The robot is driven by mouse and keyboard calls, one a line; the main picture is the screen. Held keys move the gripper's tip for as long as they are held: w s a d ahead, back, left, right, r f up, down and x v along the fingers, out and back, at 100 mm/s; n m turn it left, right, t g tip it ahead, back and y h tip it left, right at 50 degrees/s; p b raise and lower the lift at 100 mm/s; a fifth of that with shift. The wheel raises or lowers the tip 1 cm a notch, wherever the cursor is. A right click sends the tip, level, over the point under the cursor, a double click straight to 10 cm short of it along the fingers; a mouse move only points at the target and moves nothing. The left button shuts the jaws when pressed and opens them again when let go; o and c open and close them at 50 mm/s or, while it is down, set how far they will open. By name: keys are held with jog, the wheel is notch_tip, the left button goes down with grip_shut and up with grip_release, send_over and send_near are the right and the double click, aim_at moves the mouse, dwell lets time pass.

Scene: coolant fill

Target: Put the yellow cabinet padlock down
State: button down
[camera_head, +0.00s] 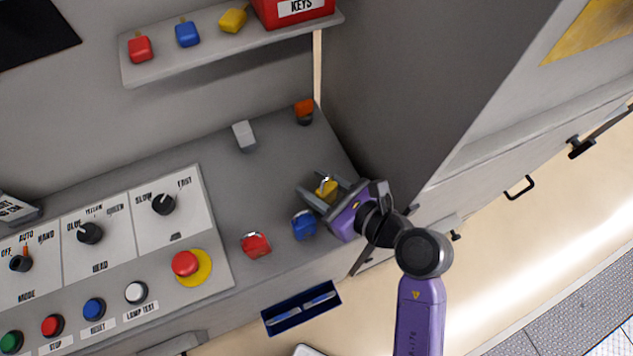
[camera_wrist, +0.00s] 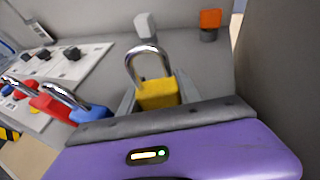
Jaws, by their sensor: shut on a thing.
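The yellow padlock (camera_head: 327,187) is between the fingers of my gripper (camera_head: 323,190), over the right end of the grey desk surface (camera_head: 215,120). In the wrist view, the yellow padlock (camera_wrist: 157,93) stands upright with its silver shackle up, and my gripper (camera_wrist: 156,100) is shut on its body. I cannot tell whether its underside touches the surface. The blue padlock (camera_head: 304,226) lies just left of my gripper, and the red padlock (camera_head: 256,245) lies further left.
A white block (camera_head: 244,136) and an orange-topped knob (camera_head: 304,111) stand behind. A control panel (camera_head: 215,215) with knobs and buttons is at left. A shelf (camera_head: 150,72) above holds coloured tags and a red KEYS box (camera_head: 290,10). A grey cabinet wall (camera_head: 400,90) rises close on the right.

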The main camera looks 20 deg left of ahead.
jog(key=c, duration=1.1)
grip_release()
jog(key=shift+f, duration=0.1)
jog(key=shift+r, duration=0.25)
jog(key=shift+s+d, duration=0.1)
jog(key=shift+d, duration=0.25)
jog(key=b+v, duration=0.1)
jog(key=v, duration=1)
jog(key=shift+d+r, duration=0.1)
